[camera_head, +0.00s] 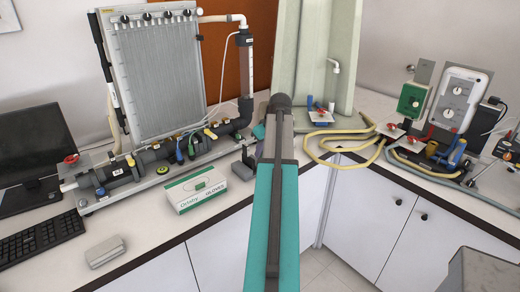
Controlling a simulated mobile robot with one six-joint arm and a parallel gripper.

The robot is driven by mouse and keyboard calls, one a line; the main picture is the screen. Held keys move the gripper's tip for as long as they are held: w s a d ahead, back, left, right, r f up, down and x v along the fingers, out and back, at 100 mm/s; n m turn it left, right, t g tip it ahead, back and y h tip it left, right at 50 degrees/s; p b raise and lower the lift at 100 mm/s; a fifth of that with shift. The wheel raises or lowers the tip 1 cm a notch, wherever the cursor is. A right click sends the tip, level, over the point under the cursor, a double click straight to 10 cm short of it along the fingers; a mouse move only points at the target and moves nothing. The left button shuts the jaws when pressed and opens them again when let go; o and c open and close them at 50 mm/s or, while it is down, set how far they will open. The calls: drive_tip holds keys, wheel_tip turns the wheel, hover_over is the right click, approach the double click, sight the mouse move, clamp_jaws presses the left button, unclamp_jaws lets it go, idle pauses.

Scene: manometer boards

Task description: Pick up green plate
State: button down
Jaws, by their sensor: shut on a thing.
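Two green things could be the green plate, and I cannot tell which is meant. One is a small dark green panel (412,100) with a round dial, upright on the right-hand counter. The other is a tall pale green board (342,50) standing in the back corner. My teal and grey arm rises through the middle of the view and ends in front of the pale green board's lower left. My gripper is not visible; no fingers show, and whatever they hold is hidden.
A manometer board (157,75) with pipes and valves stands on the left counter. A glove box (197,188), a small grey box (106,251), a keyboard (40,238) and a monitor (35,145) are nearby. A yellow hose (340,133) coils in the corner. A white gauge unit (461,98) stands right.

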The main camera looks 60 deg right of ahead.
drive_tip(key=s+a+b, duration=0.1)
drive_tip(key=s+a, duration=0.3)
drive_tip(key=shift+a+r, duration=0.3)
drive_tip(key=shift+a, duration=0.1)
idle(0.6)
